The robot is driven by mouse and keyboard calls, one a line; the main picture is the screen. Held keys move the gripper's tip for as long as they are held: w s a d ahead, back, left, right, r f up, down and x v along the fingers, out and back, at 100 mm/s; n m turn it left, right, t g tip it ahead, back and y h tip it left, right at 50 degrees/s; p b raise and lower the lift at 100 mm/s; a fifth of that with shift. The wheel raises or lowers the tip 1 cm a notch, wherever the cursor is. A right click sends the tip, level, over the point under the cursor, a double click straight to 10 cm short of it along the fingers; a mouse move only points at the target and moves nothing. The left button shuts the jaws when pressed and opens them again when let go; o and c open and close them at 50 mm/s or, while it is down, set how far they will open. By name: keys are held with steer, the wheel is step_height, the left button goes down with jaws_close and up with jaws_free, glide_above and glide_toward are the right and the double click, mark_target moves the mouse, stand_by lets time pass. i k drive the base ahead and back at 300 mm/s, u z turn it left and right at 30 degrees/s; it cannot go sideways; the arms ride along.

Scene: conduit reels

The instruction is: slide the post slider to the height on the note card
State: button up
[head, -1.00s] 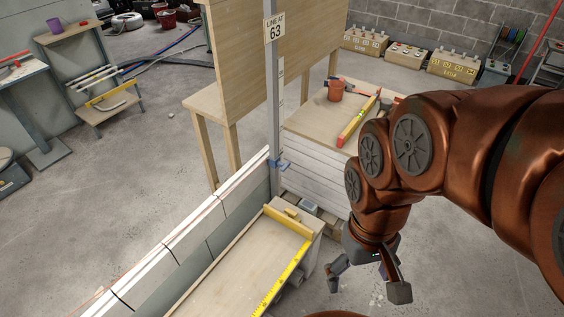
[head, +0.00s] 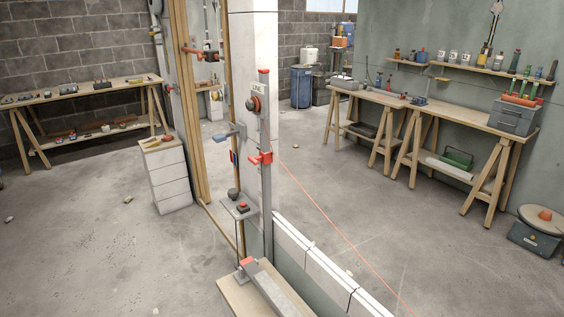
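A grey upright post (head: 264,204) stands against the end of a white wall. A red-orange slider (head: 260,158) sits on it at about mid-height. Near the post's top is a small pale card (head: 258,86) with the word LINE. A round dark and red knob (head: 254,103) shows just below that word, and I cannot read any number on the card. My gripper is not in view.
A small ledge with a red-topped item (head: 241,208) juts out left of the post. A low board (head: 230,292) lies at its foot. A low white block wall (head: 315,265) runs to the lower right, with an orange line (head: 340,227) beyond. Workbenches (head: 420,118) stand at right. Floor at left is open.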

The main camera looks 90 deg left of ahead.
mark_target(267, 157)
steer(key=u, duration=3.1)
steer(key=k, duration=0.65)
steer(key=u, duration=0.85)
steer(key=i, duration=0.9)
steer(key=u, duration=0.65)
steer(key=i, duration=1.75)
steer(key=z, duration=0.6)
steer(key=i, duration=0.9)
steer(key=z, duration=0.35)
